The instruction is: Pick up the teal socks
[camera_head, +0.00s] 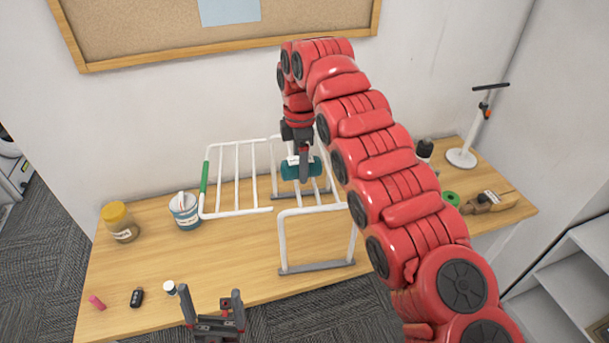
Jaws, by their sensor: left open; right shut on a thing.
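The teal socks (289,170) are a small rolled bundle with a pale band, in the head view near the white rack. My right gripper (304,167) points down and is shut on the teal socks. They are at the rack's far middle part; I cannot tell whether they touch its bars. My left gripper (213,306) is open and empty at the bottom of the view, by the table's front edge. Part of the socks is hidden behind the gripper's fingers.
A white drying rack (238,212) with a green strip stands on the wooden table (215,262). A jar (120,222), white tub (184,211), pink item (97,303), black key fob (137,297) and small bottle (170,287) are left. A stand (461,158) and pliers-like tool (489,202) are right.

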